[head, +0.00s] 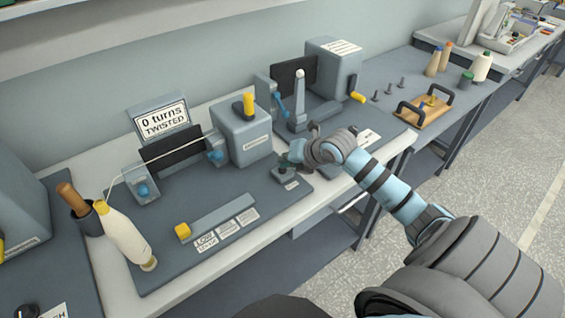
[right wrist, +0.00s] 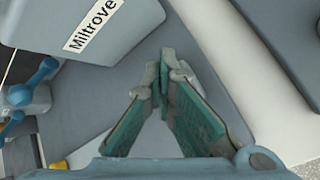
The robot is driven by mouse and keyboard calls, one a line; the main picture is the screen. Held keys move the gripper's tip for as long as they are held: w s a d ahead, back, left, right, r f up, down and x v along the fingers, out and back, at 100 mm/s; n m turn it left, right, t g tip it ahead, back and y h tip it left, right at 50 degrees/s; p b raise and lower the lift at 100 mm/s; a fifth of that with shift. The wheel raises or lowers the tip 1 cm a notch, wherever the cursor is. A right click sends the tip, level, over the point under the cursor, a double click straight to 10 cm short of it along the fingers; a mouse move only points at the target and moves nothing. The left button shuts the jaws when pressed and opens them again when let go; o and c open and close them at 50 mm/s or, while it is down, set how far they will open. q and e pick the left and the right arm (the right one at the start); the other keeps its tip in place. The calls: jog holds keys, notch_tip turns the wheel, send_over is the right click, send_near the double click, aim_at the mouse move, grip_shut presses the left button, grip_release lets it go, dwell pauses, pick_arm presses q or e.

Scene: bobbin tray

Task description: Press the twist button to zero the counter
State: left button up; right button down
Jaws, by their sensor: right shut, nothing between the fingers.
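The counter display (head: 160,119) stands at the back of the grey twisting station and reads "0 turns TWISTED". A small dark button box (head: 283,174) sits on the station's front right part, with a white label in front of it. My right gripper (head: 289,158) is shut and empty, its fingertips right at or just above this box; I cannot tell whether they touch it. In the right wrist view the green-padded fingers (right wrist: 162,75) meet at their tips over the grey board and hide what is below. My left gripper is not in view.
A grey box with a yellow lever (head: 249,104) stands behind my right gripper. A second station with a crank box (head: 334,70) stands further back.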

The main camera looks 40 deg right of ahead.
jog(key=shift+r+p, duration=0.8)
jog(key=shift+r, duration=0.2)
notch_tip(320, 180, up, 5)
jog(key=p, duration=0.4)
dwell(0.4)
